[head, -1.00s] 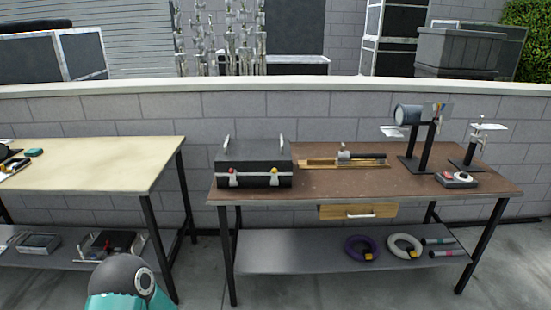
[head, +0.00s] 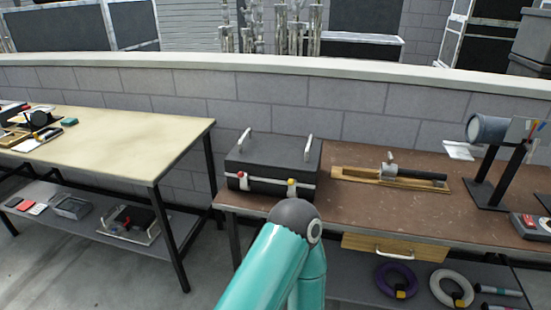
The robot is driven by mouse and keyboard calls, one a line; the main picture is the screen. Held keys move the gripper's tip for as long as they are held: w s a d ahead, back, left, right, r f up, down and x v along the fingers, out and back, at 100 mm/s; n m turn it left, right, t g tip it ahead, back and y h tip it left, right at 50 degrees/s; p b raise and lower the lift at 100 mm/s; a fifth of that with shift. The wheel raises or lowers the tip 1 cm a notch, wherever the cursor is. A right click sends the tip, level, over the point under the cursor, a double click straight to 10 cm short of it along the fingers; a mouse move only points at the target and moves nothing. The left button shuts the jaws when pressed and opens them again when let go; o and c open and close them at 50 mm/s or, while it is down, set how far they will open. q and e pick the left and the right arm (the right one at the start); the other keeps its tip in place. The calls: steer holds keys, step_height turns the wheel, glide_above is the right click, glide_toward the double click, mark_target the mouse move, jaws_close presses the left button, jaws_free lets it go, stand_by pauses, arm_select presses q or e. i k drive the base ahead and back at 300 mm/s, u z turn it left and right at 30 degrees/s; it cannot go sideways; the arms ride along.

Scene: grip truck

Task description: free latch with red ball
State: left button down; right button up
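A dark grey case (head: 272,163) with two light handles on its lid stands at the left end of the brown table (head: 345,200). Its lid looks shut. On its front are two pale latches: the left latch (head: 243,182) carries a red ball (head: 240,175), and the right latch (head: 292,190) carries a yellow ball (head: 292,182). A teal arm of mine with a dark grey joint rises from the bottom in front of the table, its joint just below the yellow-ball latch. Neither gripper shows in the head view.
A wooden fixture with a dark cylinder (head: 390,176) lies right of the case. A lamp-like device (head: 490,130) stands further right. A drawer (head: 395,247) hangs under the tabletop. Purple and white rings lie on the lower shelf. A pale table (head: 110,140) stands left, with a gap between the tables.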

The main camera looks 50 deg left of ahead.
mark_target(242, 176)
steer(key=u, duration=0.4)
steer(key=i, duration=1.1)
steer(key=u, duration=0.9)
steer(key=k, duration=0.9)
steer(key=u, duration=0.15)
steer(key=i, duration=0.95)
steer(key=z, duration=0.05)
